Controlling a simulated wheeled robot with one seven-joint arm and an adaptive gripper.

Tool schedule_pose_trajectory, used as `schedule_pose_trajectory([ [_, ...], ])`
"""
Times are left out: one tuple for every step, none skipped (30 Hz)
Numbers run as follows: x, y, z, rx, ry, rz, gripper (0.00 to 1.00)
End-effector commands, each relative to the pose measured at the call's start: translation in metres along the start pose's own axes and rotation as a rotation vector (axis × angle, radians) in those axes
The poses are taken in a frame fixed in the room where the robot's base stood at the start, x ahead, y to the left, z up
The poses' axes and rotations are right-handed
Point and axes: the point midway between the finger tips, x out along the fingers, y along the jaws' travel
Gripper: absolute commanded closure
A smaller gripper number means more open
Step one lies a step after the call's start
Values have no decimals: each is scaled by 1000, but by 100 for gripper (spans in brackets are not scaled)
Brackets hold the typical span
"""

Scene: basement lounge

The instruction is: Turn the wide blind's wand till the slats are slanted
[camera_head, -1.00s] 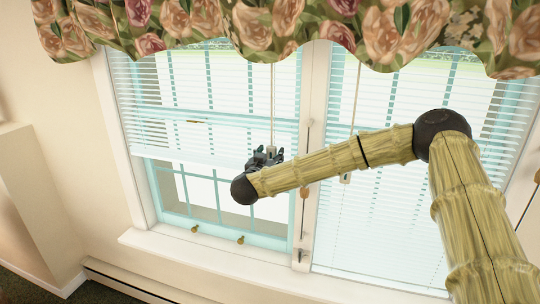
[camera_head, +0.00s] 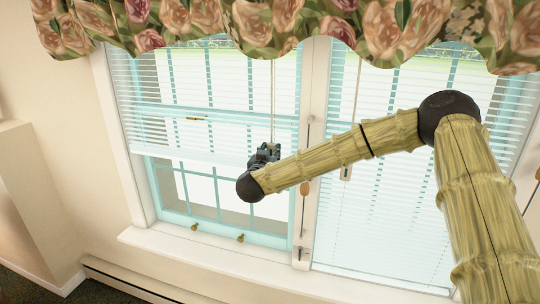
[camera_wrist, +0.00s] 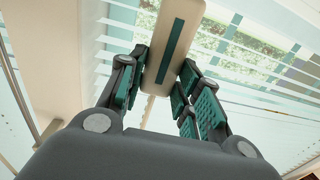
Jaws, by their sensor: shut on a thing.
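The left blind (camera_head: 150,110) hangs partway down its window, with light and window bars showing between its slats. Its thin wand (camera_head: 273,100) hangs near its right side. My gripper (camera_head: 264,152) is at the wand's lower end. In the wrist view, the wand's cream grip (camera_wrist: 172,50) with a dark green stripe stands between the fingers of my gripper (camera_wrist: 163,82), which are shut on it. The right blind (camera_head: 370,215) hangs lower over its own window and has a separate wand (camera_head: 357,100). I cannot tell for sure which blind is the wider.
My arm crosses in front of the right blind. A floral valance (camera_head: 290,25) hangs over the top of both windows. A cord with a wooden tassel (camera_head: 305,188) hangs by the middle post. The white sill (camera_head: 180,252) below is clear.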

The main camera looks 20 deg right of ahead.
Motion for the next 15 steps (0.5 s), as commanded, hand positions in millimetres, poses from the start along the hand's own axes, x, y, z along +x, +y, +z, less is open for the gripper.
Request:
schedule_pose_trajectory([
  [0,1,-1,-2,4,-14,90],
  [0,1,0,-1,3,-24,90],
  [0,2,0,-2,4,-37,90],
  [0,2,0,-2,3,-47,90],
  [0,2,0,-1,2,-58,90],
  [0,3,0,-2,3,-72,90],
  [0,3,0,-2,2,-83,90],
  [1,3,0,-1,2,-93,90],
  [1,4,0,-2,2,-108,90],
  [1,4,0,-1,2,-119,90],
  [1,4,0,-1,2,-130,90],
  [1,5,0,-1,2,-145,90],
  [0,5,0,-1,2,-157,90],
  [1,5,1,-1,1,-169,90],
  [1,6,1,-1,2,-185,90],
])
